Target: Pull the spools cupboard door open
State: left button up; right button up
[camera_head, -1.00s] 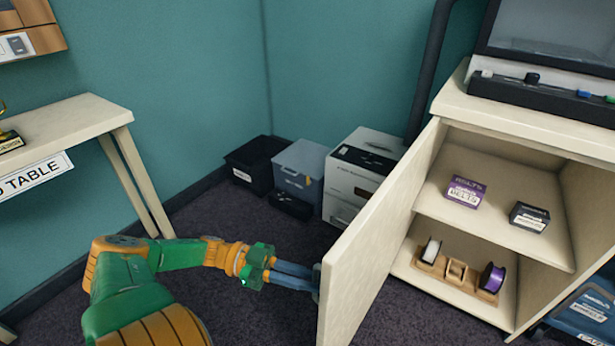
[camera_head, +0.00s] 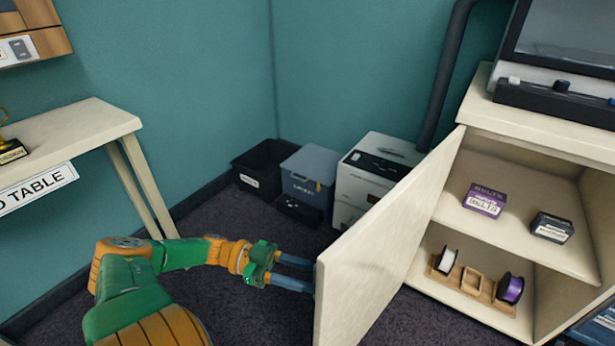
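The cream cupboard door (camera_head: 372,262) stands wide open, swung out to the left of the cupboard (camera_head: 540,128). Inside, the lower shelf holds a wooden rack (camera_head: 471,281) with a white spool (camera_head: 447,261) and a purple spool (camera_head: 511,289). My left gripper (camera_head: 308,277) is at the door's free edge, on its outer side. Its two blue fingers are spread with a gap between them. The fingertips and the handle are hidden behind the door edge, so I cannot tell whether they touch. My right gripper is out of view.
A purple box (camera_head: 485,200) and a dark box (camera_head: 552,227) sit on the upper shelf. A black bin (camera_head: 262,168), a grey-blue bin (camera_head: 307,177) and a white box (camera_head: 376,177) stand behind the door by the wall. A cream table (camera_head: 75,125) is at the left.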

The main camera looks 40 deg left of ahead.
pick_arm(q)
jog(key=b+v, duration=0.1)
jog(key=v, duration=0.6)
jog(key=shift+b, duration=0.4)
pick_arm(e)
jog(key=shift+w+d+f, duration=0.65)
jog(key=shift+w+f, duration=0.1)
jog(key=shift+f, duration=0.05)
